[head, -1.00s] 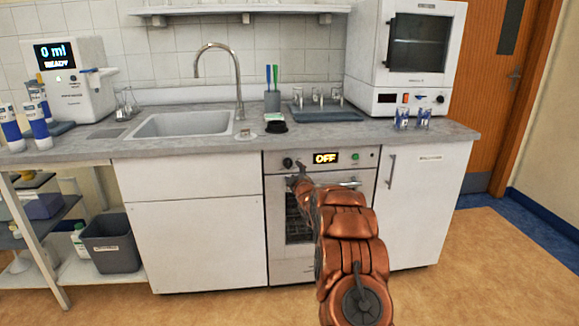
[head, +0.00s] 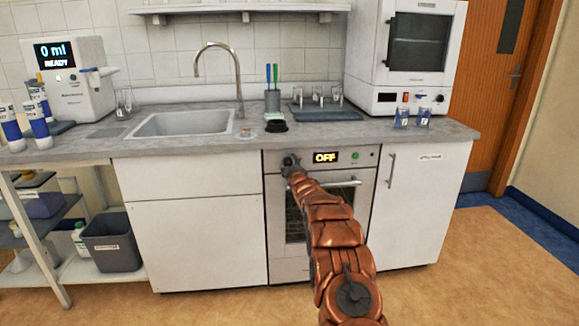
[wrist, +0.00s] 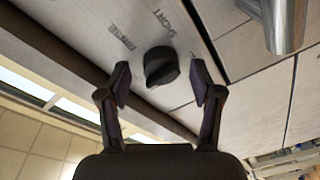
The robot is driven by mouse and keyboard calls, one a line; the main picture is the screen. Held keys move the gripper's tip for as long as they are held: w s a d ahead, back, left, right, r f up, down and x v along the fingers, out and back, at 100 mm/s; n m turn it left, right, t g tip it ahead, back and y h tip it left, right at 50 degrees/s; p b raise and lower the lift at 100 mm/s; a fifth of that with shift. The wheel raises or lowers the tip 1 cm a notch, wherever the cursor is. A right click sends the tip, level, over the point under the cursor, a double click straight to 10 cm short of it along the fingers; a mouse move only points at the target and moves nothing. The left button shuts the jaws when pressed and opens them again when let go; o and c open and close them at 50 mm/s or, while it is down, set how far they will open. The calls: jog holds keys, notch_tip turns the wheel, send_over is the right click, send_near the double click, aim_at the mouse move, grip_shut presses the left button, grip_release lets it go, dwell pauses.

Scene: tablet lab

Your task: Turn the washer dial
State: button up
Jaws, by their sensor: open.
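The washer (head: 284,256) is a white and steel front-loading unit under the counter, with a lit display (head: 325,157) reading OFF. Its dial is a black round knob at the left of the control strip; in the wrist view the dial (wrist: 161,66) shows with a raised grip bar. Labels that appear to read RINSE and SHORT are printed beside it. My gripper (head: 291,162) is at the dial in the head view and hides most of it. In the wrist view my gripper (wrist: 162,85) is open, with one finger on each side of the dial and visible gaps between.
A bar handle (head: 345,183) crosses the washer front below the panel; its metal end (wrist: 286,28) shows at the wrist view's top right. A green button (head: 355,156) is right of the display. The grey counter (head: 390,138) overhangs just above. Floor at right is clear.

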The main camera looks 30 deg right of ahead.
jog(key=shift+w, duration=0.1)
jog(key=shift+c, duration=0.2)
jog(key=c, duration=1.1)
